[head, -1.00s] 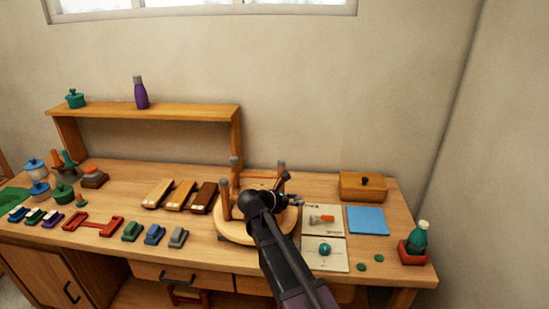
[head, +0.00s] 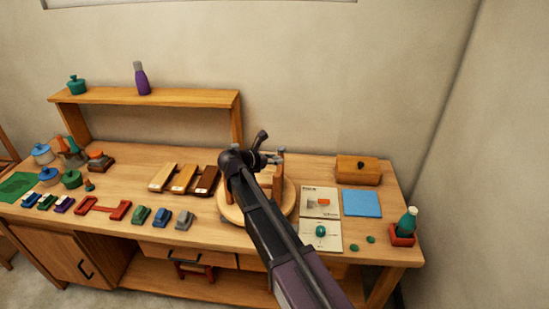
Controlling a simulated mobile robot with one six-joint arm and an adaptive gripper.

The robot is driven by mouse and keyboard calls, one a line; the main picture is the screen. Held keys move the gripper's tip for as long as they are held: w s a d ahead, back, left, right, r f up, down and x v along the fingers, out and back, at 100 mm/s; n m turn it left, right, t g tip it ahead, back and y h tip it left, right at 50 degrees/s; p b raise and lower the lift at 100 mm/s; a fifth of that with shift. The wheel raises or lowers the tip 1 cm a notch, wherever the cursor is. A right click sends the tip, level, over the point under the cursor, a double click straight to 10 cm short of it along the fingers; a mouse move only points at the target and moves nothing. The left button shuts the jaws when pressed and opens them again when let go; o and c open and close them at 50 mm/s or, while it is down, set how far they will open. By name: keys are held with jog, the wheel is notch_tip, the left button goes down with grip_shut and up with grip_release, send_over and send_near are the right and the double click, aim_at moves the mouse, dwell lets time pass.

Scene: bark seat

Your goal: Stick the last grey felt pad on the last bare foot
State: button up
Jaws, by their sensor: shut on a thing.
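The round wooden seat (head: 230,207) lies upside down on the bench with its legs pointing up, and my arm covers much of it. One leg (head: 279,168) shows at its far right with a grey top. The other legs are hidden behind my arm. My gripper (head: 270,158) is over the far part of the seat, close beside that leg; I cannot tell whether they touch. It is shut on the grey felt pad, which is too small and covered to make out. The bare foot cannot be picked out.
Cards (head: 321,202), a blue square (head: 361,203), a lidded wooden box (head: 358,170) and a red holder with a green bottle (head: 405,227) stand right. Wooden blocks (head: 184,179) lie left of the seat. A raised shelf (head: 150,96) stands behind.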

aim_at(274, 176)
jog(key=shift+f, duration=0.2)
jog(key=shift+f+b, duration=2.55)
jog(key=shift+b, duration=0.15)
jog(key=shift+f+b, duration=0.3)
jog(key=shift+f, duration=0.05)
jog(key=o, duration=0.8)
jog(key=shift+o, duration=0.9)
jog(key=shift+r, duration=0.25)
jog(key=shift+r+p, duration=3.35)
jog(key=shift+p, duration=0.2)
